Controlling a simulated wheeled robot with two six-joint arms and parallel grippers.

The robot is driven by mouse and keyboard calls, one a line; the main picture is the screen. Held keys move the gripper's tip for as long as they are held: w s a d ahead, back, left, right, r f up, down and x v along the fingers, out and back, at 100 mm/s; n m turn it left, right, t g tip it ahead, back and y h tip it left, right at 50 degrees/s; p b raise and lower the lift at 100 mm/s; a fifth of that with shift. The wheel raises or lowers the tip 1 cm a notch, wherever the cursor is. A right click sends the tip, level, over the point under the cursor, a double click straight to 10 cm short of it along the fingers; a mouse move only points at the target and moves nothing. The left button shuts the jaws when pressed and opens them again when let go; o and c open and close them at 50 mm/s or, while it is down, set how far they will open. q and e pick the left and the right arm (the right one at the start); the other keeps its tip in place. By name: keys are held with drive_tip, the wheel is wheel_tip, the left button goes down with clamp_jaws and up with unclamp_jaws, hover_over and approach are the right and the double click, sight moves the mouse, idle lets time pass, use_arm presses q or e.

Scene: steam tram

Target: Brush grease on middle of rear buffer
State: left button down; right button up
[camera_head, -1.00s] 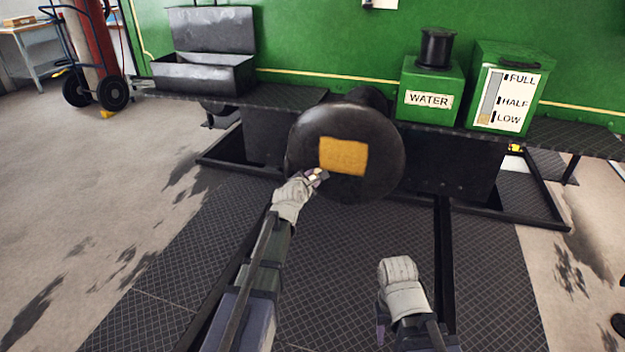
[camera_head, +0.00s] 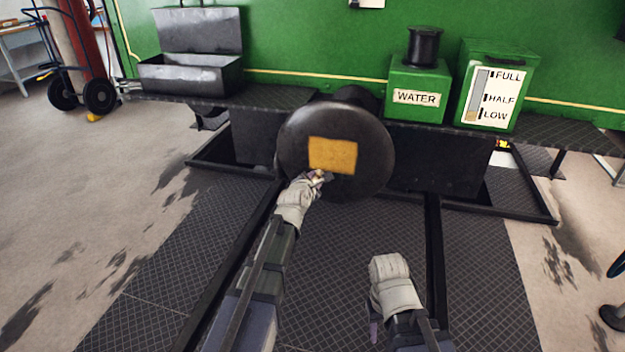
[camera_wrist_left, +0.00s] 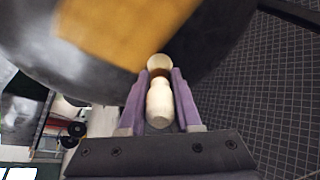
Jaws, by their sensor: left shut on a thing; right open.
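The rear buffer (camera_head: 296,128) is a large round dark disc in the middle of the head view. A yellow-orange grease patch (camera_head: 333,155) covers its middle; it also fills the upper part of the left wrist view (camera_wrist_left: 125,28). My left gripper (camera_head: 318,178) is at the patch's lower left edge. In the left wrist view, its purple fingers are shut on a pale wooden brush handle (camera_wrist_left: 160,103). The bristles are hidden, and I cannot tell whether they touch the buffer. My right gripper (camera_head: 376,325) is low at centre right, below the buffer, open and empty.
A green water box (camera_head: 418,80) and a green level-marked box (camera_head: 497,90) stand on the ledge to the right. An open metal toolbox (camera_head: 192,75) is on the left. Dark floor plates (camera_head: 340,250) lie below the buffer.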

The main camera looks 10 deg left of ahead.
use_arm(q)
drive_tip(key=shift+d, duration=1.9)
drive_tip(key=shift+d, duration=1.9)
drive_tip(key=shift+s+d, duration=0.15)
drive_tip(key=shift+d, duration=1.75)
drive_tip(key=shift+a, duration=0.1)
drive_tip(key=shift+w+a, duration=0.2)
drive_tip(key=shift+a, duration=1.65)
drive_tip(key=shift+a, duration=1.9)
